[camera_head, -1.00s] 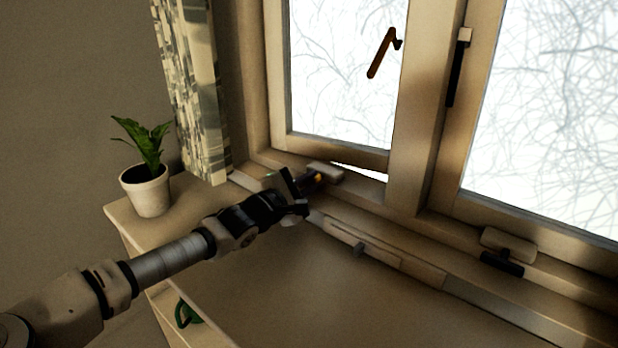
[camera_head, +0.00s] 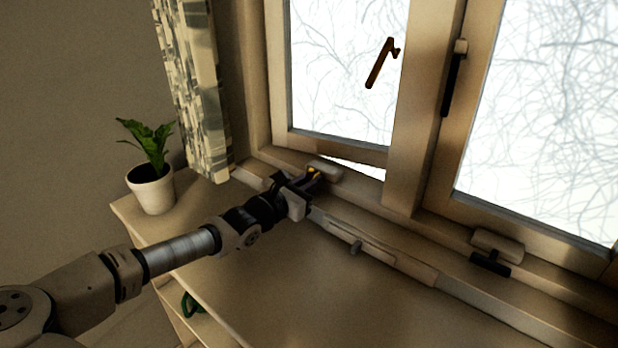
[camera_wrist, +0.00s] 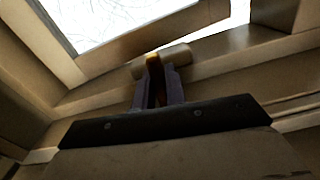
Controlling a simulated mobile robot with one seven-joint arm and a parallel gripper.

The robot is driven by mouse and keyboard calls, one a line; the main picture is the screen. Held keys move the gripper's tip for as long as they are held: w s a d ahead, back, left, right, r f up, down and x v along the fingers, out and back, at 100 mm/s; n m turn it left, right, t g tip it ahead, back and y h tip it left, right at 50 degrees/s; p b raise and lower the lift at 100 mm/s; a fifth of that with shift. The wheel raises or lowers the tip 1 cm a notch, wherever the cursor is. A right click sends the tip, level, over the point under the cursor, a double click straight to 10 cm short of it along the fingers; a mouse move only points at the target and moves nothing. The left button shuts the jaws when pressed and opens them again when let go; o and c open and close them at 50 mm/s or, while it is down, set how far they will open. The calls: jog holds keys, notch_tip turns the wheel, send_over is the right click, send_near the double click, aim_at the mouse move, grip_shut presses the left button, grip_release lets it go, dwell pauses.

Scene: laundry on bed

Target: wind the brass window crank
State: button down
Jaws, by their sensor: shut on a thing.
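The brass crank (camera_head: 314,173) shows as a small yellow piece at the foot of the left window, beside a pale housing (camera_head: 327,168) on the frame. My gripper (camera_head: 308,180) reaches it from the left and is shut on it. In the wrist view the brass crank (camera_wrist: 153,62) stands between my two fingers (camera_wrist: 158,90), in front of the pale housing (camera_wrist: 165,57). Most of the crank is hidden by the fingers. The left window sash (camera_head: 335,148) stands slightly ajar, with a bright gap along its bottom edge.
A potted plant (camera_head: 151,188) stands at the left, near a patterned curtain (camera_head: 202,100). A dark handle (camera_head: 490,264) sits under the right window. A brown handle (camera_head: 382,63) shows against the left pane. The front surface is clear.

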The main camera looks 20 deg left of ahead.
jog(key=shift+n, duration=0.6)
jog(key=c, duration=1.4)
grip_release()
jog(key=shift+c, duration=0.2)
jog(key=b+v, duration=0.1)
jog(key=v, duration=1.3)
jog(key=shift+b, duration=0.3)
